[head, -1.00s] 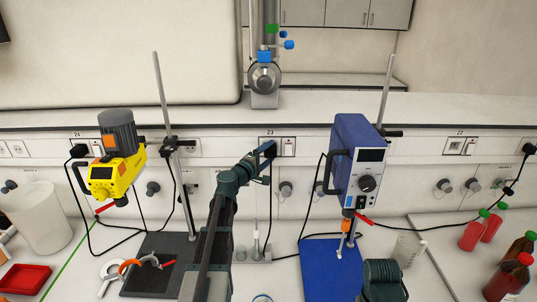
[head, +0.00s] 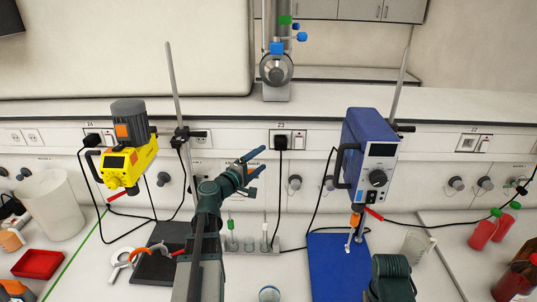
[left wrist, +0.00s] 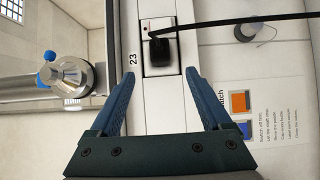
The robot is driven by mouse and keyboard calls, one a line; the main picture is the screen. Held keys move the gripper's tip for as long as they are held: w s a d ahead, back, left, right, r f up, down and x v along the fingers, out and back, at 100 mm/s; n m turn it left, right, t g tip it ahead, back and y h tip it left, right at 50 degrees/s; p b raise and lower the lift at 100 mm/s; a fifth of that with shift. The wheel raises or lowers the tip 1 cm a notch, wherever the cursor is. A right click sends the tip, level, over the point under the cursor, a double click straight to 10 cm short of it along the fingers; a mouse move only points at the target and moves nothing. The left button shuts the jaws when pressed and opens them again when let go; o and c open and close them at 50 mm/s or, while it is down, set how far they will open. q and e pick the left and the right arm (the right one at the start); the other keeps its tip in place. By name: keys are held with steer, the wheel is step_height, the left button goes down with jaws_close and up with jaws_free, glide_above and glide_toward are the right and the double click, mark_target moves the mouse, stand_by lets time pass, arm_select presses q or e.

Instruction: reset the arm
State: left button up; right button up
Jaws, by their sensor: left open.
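My left gripper (head: 257,161) is raised over the bench in the middle of the head view. Its two blue fingers are apart, with nothing between them. In the left wrist view the open fingers (left wrist: 165,92) point toward the wall panel, where a black plug (left wrist: 160,48) sits in a socket marked 23. The gripper is apart from the bench objects. A dark green part of my right arm (head: 392,278) shows at the bottom right of the head view; its gripper is out of view.
A yellow stirrer (head: 124,163) stands at left and a blue stirrer (head: 368,160) at right, both on stands. Red-liquid bottles (head: 484,232) are at far right. A white container (head: 48,205) and red tray (head: 38,264) are at left. Small vials (head: 248,243) stand at the centre back.

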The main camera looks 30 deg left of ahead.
arm_select(q)
steer(key=shift+s+a, duration=0.15)
steer(key=shift+s, duration=0.95)
